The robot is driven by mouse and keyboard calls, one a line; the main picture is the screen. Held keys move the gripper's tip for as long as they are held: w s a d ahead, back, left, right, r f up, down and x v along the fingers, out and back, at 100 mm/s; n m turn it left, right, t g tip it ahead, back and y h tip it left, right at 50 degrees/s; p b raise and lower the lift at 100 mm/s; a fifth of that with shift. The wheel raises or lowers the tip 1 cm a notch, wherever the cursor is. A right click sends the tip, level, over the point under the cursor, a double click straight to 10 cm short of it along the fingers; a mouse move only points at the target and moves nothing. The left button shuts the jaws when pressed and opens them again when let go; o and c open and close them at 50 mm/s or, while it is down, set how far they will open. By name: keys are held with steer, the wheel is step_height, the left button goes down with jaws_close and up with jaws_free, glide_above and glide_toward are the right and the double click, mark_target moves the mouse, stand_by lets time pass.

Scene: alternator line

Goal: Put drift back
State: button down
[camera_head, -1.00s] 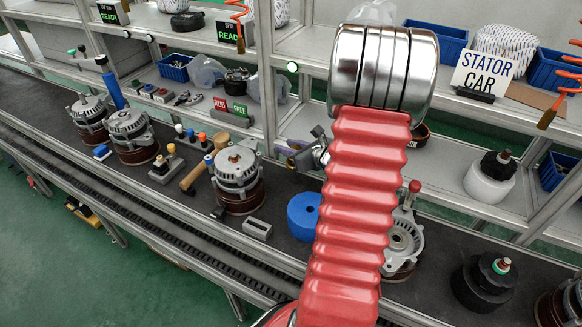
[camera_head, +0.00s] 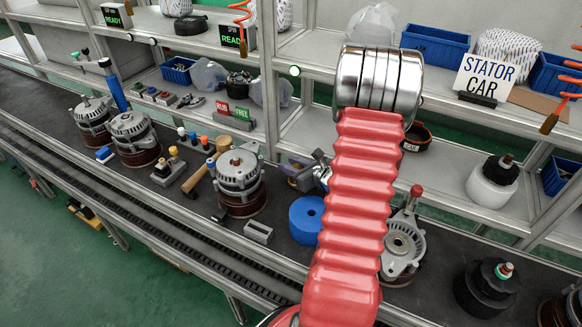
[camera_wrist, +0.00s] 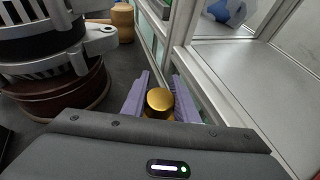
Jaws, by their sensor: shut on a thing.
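A round, brass-coloured rod end, which looks like the drift (camera_wrist: 159,100), stands between the purple fingers of my gripper (camera_wrist: 160,98) in the wrist view. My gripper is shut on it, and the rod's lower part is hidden. In the head view my gripper (camera_head: 300,178) is just left of my red arm, above the back of the dark bench near the shelf edge.
An alternator (camera_head: 238,176) stands left of my gripper; it is close by at left in the wrist view (camera_wrist: 60,55). A blue ring (camera_head: 306,218) lies below. A tan-handled tool (camera_head: 196,178) lies further left. Shelf posts and a bare shelf (camera_wrist: 255,75) are close at right.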

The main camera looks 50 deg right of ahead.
steer(key=shift+f, duration=0.4)
steer(key=shift+f, duration=0.1)
steer(key=c, duration=1.4)
jaws_free()
steer(key=v, duration=1.2)
